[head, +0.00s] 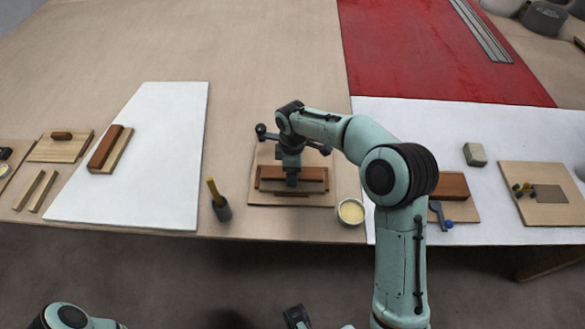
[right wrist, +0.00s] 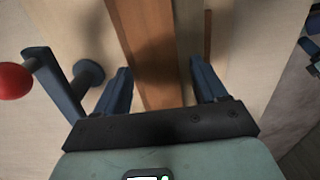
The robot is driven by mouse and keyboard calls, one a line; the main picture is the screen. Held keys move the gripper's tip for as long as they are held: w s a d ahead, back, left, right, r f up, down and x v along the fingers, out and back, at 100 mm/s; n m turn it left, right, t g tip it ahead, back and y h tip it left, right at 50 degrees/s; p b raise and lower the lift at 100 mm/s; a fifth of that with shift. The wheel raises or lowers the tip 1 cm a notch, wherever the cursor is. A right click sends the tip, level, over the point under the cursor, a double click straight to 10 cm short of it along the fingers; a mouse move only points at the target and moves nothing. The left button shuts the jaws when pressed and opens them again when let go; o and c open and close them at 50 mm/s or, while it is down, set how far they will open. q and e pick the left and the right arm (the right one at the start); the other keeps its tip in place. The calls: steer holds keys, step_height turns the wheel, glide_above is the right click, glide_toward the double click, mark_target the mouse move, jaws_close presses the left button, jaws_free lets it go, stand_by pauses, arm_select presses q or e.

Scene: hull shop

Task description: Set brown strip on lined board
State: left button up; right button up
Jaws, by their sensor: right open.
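A brown strip (head: 312,173) lies on a pale wooden board (head: 262,158) at the middle of the bench. It also shows in the right wrist view (right wrist: 147,45), running lengthwise between my fingers. My right gripper (head: 291,182) is over the strip from above, and its open fingers (right wrist: 161,68) stand one on each side of it, apart from it. Part of the strip is hidden by the gripper in the head view. A thinner dark brown line (right wrist: 207,35) shows on the wood beside it. I cannot tell which board is the lined one. My left gripper is not in view.
A lever with a red ball (right wrist: 15,80) stands close beside my right gripper. A tool with a yellow handle (head: 214,190) and a cup of pale stuff (head: 351,211) flank the board.

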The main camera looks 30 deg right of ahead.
step_height(320, 180, up, 12)
steer(key=p, duration=0.2)
steer(key=shift+r, duration=0.15)
stand_by(0.5)
